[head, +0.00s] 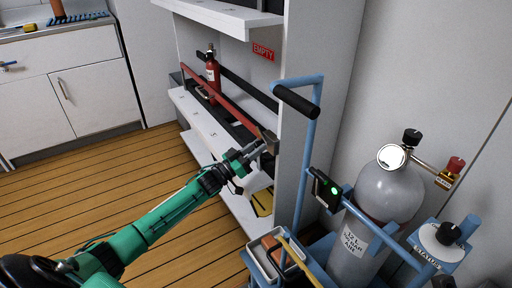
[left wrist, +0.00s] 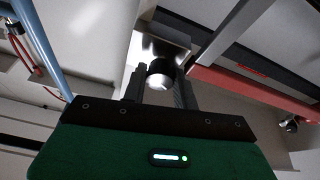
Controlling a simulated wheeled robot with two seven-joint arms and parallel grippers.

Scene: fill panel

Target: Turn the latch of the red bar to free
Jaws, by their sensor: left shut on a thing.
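The red bar (head: 235,108) runs slantwise across the front of a shelf in the white rack, and its near end also shows in the left wrist view (left wrist: 250,90). The latch (head: 271,142) is a small metal piece at the bar's right end, by the rack's upright. In the left wrist view a dark round knob with a bright end (left wrist: 160,74) stands out from a shiny metal plate (left wrist: 165,48). My left gripper (head: 264,148) is shut on this latch knob, with one finger on either side. How far the latch is turned is hard to tell. My right gripper is out of view.
A red extinguisher (head: 212,74) stands on the shelf behind the bar. A blue trolley frame (head: 309,150) with a grey cylinder (head: 380,190) stands close on the right. An "EMPTY" sign (head: 263,52) is above. Wooden floor on the left is clear.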

